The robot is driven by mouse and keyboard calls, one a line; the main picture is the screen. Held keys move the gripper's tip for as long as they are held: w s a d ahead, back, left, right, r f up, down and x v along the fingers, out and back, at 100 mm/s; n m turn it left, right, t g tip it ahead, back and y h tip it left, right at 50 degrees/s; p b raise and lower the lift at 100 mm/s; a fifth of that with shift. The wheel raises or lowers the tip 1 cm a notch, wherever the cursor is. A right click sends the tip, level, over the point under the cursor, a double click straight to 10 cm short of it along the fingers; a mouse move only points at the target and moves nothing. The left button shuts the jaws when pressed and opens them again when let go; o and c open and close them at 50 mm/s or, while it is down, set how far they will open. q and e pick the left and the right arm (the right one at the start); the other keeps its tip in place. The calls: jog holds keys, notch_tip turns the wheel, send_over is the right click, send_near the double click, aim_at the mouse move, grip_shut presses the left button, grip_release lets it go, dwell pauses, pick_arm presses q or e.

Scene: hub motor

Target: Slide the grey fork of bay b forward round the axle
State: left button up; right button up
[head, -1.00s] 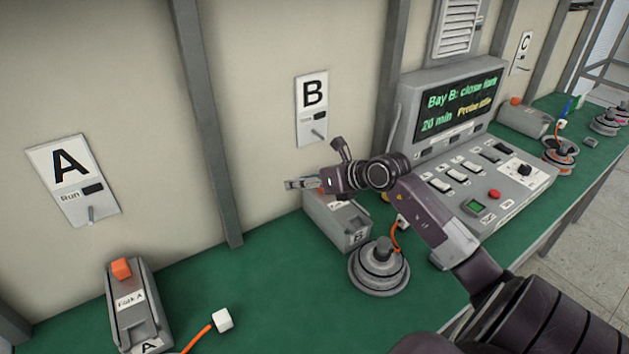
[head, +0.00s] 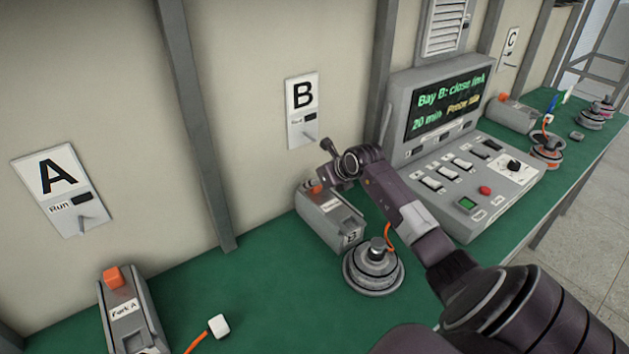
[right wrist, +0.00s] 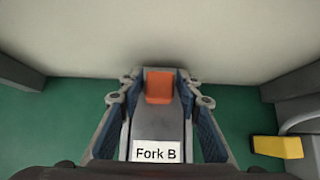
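The grey fork of bay b sits in a grey housing (head: 338,228) on the green bench, with an orange tab (head: 313,187) at its wall end. In the right wrist view the fork (right wrist: 158,122) carries a "Fork B" label below its orange tab (right wrist: 159,86). My right gripper (right wrist: 160,78) is open and points down, one finger on each side of the fork; contact is not clear. In the head view my arm partly covers that spot. The hub motor (head: 373,277) with its upright axle (head: 377,246) stands in front of the housing. My left gripper is out of view.
The console (head: 470,180) stands right of bay b; its screen reads "Bay B: close fork". The wall panel B (head: 303,110) has a lever. Bay A's fork unit (head: 131,315) and a white connector (head: 218,326) are at left. Bench between them is clear.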

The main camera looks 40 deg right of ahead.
jog(key=shift+w+f, duration=0.1)
jog(key=shift+c, duration=0.4)
grip_shut()
